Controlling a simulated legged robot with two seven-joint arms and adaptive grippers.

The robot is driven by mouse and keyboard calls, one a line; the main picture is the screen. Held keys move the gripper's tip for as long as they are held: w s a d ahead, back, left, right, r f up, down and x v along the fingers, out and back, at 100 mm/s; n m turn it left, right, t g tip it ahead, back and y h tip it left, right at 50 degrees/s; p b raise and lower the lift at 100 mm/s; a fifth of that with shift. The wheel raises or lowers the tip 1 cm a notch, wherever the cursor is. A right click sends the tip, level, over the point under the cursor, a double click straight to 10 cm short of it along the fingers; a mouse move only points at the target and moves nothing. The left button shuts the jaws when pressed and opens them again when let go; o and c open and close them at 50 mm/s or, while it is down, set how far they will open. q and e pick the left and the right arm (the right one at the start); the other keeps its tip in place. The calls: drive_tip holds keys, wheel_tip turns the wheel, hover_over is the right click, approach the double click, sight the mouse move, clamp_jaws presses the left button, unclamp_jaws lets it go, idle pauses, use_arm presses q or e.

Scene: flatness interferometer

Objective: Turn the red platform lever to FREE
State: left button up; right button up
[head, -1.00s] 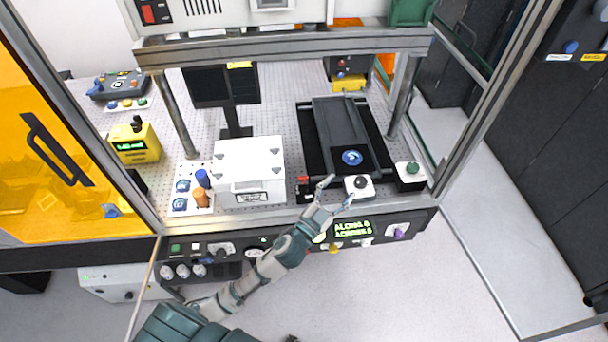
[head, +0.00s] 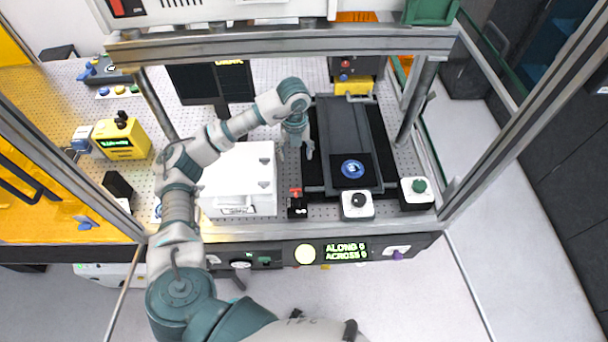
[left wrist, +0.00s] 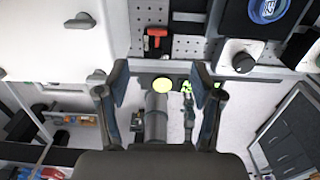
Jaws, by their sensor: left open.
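The red platform lever (head: 296,191) sits on a small black block (head: 297,209) at the bench front, just left of the black rail platform (head: 345,130). Its red T-shaped handle also shows in the left wrist view (left wrist: 157,35), above centre; any FREE label is too small to read. My left gripper (head: 296,152) points down above the bench, behind the lever in the head view and apart from it. In the left wrist view its two fingers (left wrist: 160,82) are spread with nothing between them. My right gripper does not show.
A white box (head: 238,185) stands left of the lever. A black-knobbed white block (head: 357,205) and a green-buttoned block (head: 416,192) stand to the right. A metal frame bar (head: 280,43) crosses above the bench. A front panel carries a green ALONG/ACROSS display (head: 346,251).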

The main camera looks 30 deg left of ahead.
use_arm(q)
drive_tip(key=s+f, duration=0.2)
drive_tip(key=s, duration=0.1)
drive_tip(key=p, duration=0.2)
hover_over(296, 189)
wheel_tip(296, 189, down, 8)
drive_tip(key=shift+f, duration=0.15)
wheel_tip(296, 189, down, 4)
drive_tip(key=shift+a+f+p, duration=0.1)
drive_tip(key=shift+f+p, duration=0.1)
drive_tip(key=shift+p, duration=0.3)
drive_tip(key=shift+f, duration=0.8)
drive_tip(key=c, duration=1.1)
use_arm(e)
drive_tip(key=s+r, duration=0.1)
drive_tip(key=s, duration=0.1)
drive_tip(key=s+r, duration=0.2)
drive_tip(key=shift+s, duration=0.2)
